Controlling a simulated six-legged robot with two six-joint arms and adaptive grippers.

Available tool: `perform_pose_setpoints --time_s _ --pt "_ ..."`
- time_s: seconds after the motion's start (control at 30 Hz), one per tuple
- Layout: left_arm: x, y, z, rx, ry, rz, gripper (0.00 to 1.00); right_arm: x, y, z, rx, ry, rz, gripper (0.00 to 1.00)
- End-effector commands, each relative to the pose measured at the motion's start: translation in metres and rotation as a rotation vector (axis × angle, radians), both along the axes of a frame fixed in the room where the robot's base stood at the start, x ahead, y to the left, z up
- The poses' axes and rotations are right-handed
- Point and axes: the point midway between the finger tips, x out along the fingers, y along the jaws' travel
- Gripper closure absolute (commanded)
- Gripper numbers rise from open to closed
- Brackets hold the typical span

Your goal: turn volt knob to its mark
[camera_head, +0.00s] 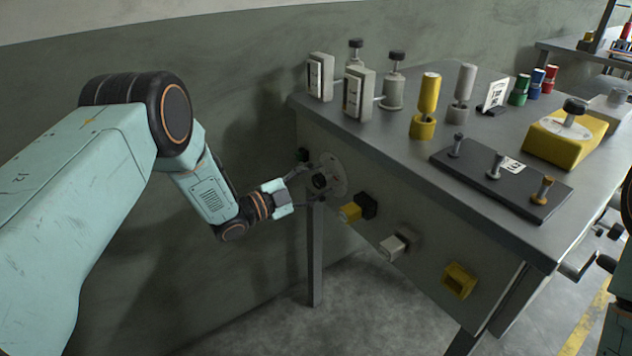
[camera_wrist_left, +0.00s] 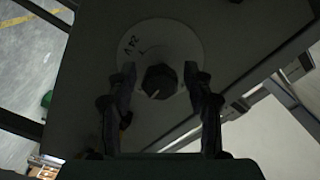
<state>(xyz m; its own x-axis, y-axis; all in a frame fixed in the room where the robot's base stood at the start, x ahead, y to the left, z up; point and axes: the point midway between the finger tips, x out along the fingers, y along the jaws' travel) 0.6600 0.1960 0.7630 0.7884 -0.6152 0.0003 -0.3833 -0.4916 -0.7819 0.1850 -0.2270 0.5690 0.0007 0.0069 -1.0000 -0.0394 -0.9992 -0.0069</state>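The volt knob (camera_head: 320,181) is a small black knob on a pale round dial plate (camera_head: 335,172) on the side panel of the grey bench. In the left wrist view the knob (camera_wrist_left: 160,80) has a white pointer line, and its dial (camera_wrist_left: 172,45) carries handwritten marks and a curved line. My left gripper (camera_head: 306,187) is at the dial. In the left wrist view its two fingers (camera_wrist_left: 161,88) stand open on either side of the knob, with gaps between them and it. My right gripper is not clearly visible; only dark arm parts show at the right edge.
The bench top (camera_head: 400,140) carries meters, posts and a dark plate with pegs (camera_head: 500,178). A wall stands behind my left arm.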

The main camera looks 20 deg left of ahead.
Motion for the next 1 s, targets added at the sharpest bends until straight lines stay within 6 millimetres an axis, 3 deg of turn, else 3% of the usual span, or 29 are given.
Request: perform_pose_setpoints --time_s 0.47,1.0 --pt "-0.008 0.009 0.000 -0.001 0.001 0.002 0.42 0.000 0.000 0.000 0.000 0.000 0.000 0.60" --pt "-0.084 0.068 0.000 -0.001 0.001 0.005 0.42 0.000 0.000 0.000 0.000 0.000 0.000 0.60"
